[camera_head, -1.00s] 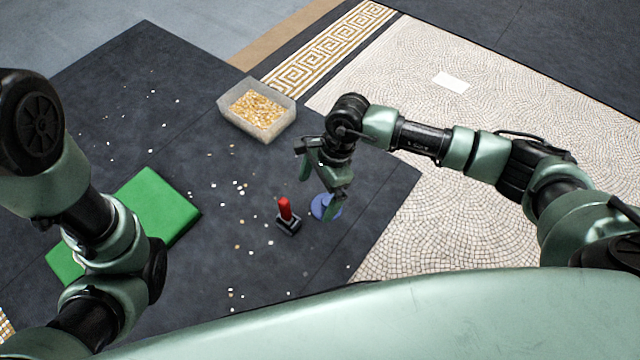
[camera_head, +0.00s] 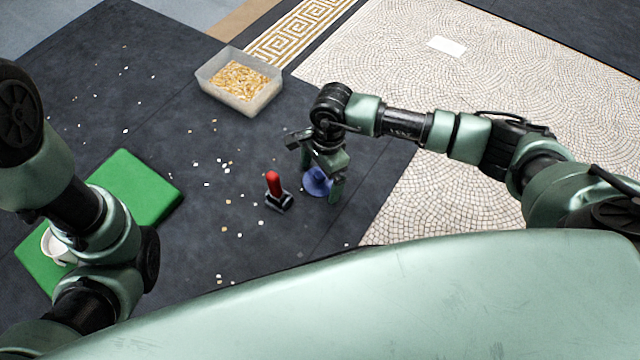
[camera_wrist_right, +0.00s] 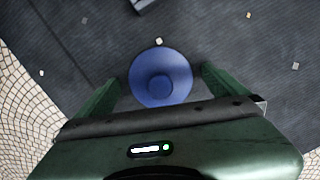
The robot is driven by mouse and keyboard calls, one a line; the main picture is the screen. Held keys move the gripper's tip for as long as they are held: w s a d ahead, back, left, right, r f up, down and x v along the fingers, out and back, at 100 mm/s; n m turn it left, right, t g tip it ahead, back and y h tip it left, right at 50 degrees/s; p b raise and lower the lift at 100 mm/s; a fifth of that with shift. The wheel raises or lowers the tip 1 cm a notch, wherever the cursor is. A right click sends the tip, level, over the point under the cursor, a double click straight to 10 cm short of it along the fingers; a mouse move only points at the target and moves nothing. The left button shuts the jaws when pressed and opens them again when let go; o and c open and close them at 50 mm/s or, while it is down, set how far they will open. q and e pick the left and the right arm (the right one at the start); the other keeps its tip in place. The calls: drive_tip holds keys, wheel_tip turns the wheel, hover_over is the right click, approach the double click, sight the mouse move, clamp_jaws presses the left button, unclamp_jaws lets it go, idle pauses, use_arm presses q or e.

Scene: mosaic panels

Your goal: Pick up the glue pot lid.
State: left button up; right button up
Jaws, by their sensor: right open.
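The glue pot lid is a round blue disc (camera_head: 317,184) with a raised knob, lying on the dark mat. In the right wrist view the lid (camera_wrist_right: 161,78) sits between and slightly beyond the two fingers. My right gripper (camera_head: 320,180) is open above the lid, pointing down, with its fingers on either side. The right wrist view shows both green fingers (camera_wrist_right: 158,85) apart, with nothing held. A white pot (camera_head: 57,248) stands on the green pad, partly hidden by my left arm. My left gripper is not visible; only left arm links show.
A red-handled tool (camera_head: 274,188) with a dark base stands just left of the lid. A clear tray (camera_head: 212,88) of yellowish pieces is farther back. The green pad (camera_head: 140,185) is at left. Small white tiles are scattered on the dark mat (camera_head: 120,75).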

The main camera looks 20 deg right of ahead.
drive_tip(key=shift+r, duration=0.1)
drive_tip(key=c, duration=1.4)
drive_tip(key=shift+o, duration=0.2)
drive_tip(key=shift+r, duration=0.1)
